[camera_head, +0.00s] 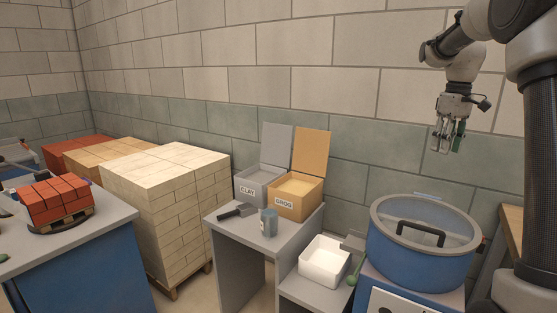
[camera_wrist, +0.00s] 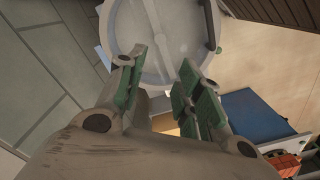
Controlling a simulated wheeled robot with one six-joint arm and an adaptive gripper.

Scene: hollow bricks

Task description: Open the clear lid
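The clear lid (camera_head: 450,222) lies flat and closed on a round blue drum (camera_head: 415,264) at the right of the head view. It has a grey rim and a dark bar handle (camera_head: 420,233) on its near side. My gripper (camera_head: 447,149) is above and behind the drum, pointing down, apart from the lid. In the wrist view the lid (camera_wrist: 170,65) shows beyond my spread green-padded fingers (camera_wrist: 163,60), with nothing between them. The handle (camera_wrist: 210,25) shows there to the upper right of the fingers.
A low grey stand holds a white bin (camera_head: 324,260) and a green-ended tool left of the drum. A grey table carries open CLAY (camera_head: 252,188) and GROG (camera_head: 297,196) boxes and a metal cup (camera_head: 268,222). The block wall is close behind; brick stacks (camera_head: 165,190) stand left.

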